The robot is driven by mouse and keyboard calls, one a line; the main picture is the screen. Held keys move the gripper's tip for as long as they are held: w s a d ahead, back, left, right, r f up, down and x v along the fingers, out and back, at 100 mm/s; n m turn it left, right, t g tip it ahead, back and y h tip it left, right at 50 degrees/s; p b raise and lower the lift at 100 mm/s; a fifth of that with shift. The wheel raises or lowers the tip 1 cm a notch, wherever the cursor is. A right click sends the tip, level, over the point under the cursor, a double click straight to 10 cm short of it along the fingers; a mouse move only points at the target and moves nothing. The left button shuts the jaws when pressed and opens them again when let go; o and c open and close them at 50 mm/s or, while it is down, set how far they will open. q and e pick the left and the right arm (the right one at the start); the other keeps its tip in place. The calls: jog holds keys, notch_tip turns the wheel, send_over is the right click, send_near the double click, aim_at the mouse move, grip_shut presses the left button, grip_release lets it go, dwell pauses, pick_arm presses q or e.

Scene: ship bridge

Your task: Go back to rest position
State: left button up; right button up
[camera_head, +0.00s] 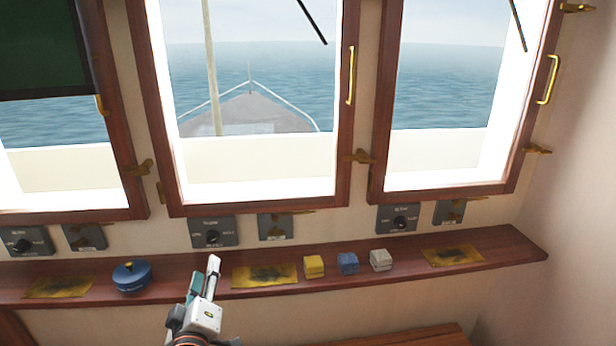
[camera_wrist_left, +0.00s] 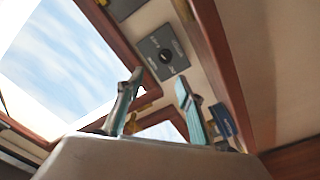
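My left gripper (camera_head: 204,272) shows low in the head view, in front of the wooden shelf, with its fingers pointing up. In the left wrist view its two fingers (camera_wrist_left: 158,82) stand apart with nothing held between them. My right gripper is in neither view.
A wooden shelf (camera_head: 190,266) runs below the windows. On it are a blue round container (camera_head: 132,277), a yellow block (camera_head: 314,266), a blue block (camera_head: 348,263) and a grey block (camera_head: 381,260). Switch panels (camera_head: 213,232) line the wall above. A wooden surface (camera_head: 425,337) shows at bottom right.

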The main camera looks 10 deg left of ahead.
pick_arm(q)
jog(key=s+d+r+m+t+h, duration=0.2)
jog(key=s+d+m+t+h, duration=0.3)
jog(key=d, duration=0.3)
jog(key=s+d+f+m+g+h, duration=0.3)
jog(key=d+f+m+h, duration=0.1)
jog(key=f+m+h, duration=0.15)
jog(key=s+a+f+m+g+y, duration=0.1)
jog(key=s+f+m+g, duration=0.1)
jog(key=s+f, duration=0.3)
jog(key=s+a+f+m+g+y, duration=0.1)
jog(key=s+f+g, duration=0.3)
jog(key=f, duration=0.9)
jog(key=s+a+f+m+g+y, duration=0.1)
jog(key=s+a+f+m+g, duration=0.1)
jog(key=s+f, duration=0.5)
notch_tip(320, 180, down, 3)
jog(key=shift+f+m+g+y, duration=0.1)
jog(key=shift+m+g+y, duration=0.25)
jog(key=shift+g, duration=0.25)
